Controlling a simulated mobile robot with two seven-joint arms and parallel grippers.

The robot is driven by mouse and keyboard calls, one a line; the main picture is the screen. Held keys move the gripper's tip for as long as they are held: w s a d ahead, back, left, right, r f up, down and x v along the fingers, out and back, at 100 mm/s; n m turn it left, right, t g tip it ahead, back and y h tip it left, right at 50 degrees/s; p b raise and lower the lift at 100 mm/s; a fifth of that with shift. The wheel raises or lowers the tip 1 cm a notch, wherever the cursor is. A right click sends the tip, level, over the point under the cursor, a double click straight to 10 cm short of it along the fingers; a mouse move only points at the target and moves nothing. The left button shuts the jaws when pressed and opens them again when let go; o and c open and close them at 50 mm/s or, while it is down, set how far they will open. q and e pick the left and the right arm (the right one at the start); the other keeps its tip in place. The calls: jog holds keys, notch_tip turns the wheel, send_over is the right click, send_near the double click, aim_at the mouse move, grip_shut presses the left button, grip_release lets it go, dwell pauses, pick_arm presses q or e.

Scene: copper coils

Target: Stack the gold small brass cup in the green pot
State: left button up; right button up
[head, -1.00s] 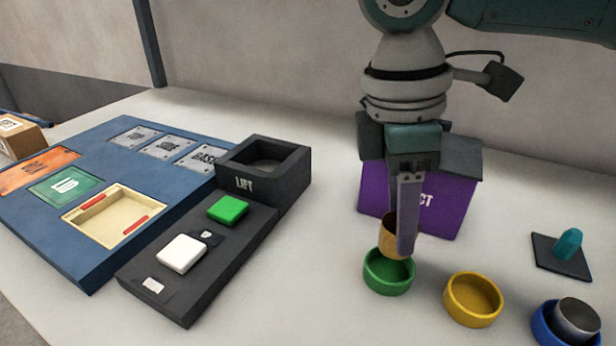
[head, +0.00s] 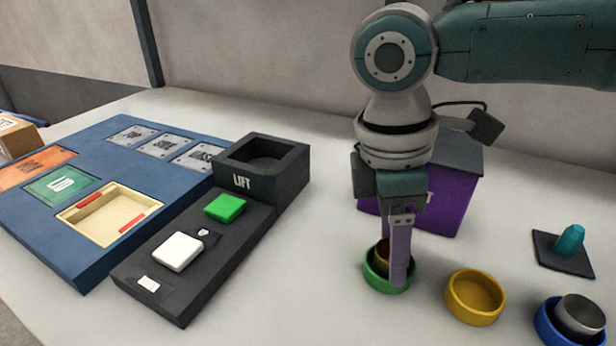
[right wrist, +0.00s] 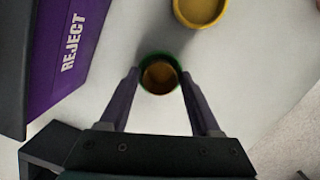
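The gold brass cup (head: 381,252) stands inside the green pot (head: 378,282). Its upper part shows above the pot's rim in the head view, partly hidden by my right finger. My right gripper (head: 399,278) points straight down at the pot. In the right wrist view, its two fingers (right wrist: 159,72) are spread on either side, with a gap to the cup (right wrist: 160,77) lying within the green rim (right wrist: 145,62). My left gripper is not in view.
A yellow pot (head: 475,298) stands to the right, then a blue pot (head: 545,325) with a silver cup (head: 580,312). A purple REJECT box (head: 447,205) is close behind my gripper. A dark LIFT block (head: 285,190) with buttons and a teal-knobbed plate (head: 563,257) stand apart.

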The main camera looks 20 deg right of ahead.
jog(key=shift+o, duration=0.8)
